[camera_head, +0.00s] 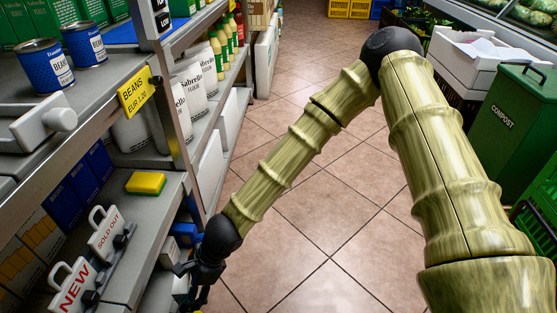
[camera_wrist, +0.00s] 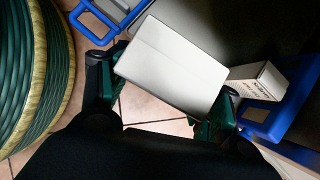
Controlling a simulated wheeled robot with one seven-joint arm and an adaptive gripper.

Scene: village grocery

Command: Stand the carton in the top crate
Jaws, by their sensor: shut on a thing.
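My gripper (camera_wrist: 160,95) is shut on a pale, plain-sided carton (camera_wrist: 172,62), with one dark finger at each side of it. The carton looks tilted in the wrist view. In the head view my gripper (camera_head: 198,285) hangs low beside the left shelving, and the carton is hard to make out there. Blue crate parts show in the wrist view, one at upper left (camera_wrist: 118,12) and one at right (camera_wrist: 270,122). A smaller white printed box (camera_wrist: 262,80) stands by the right one. I cannot tell which crate is the top one.
Left shelving holds bean cans (camera_head: 85,44), a yellow sponge (camera_head: 146,183) and sign clips (camera_head: 105,235). A green compost bin (camera_head: 512,115) stands at right. The tiled floor (camera_head: 300,215) is clear in the middle. A large green ridged round thing (camera_wrist: 30,65) is at left in the wrist view.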

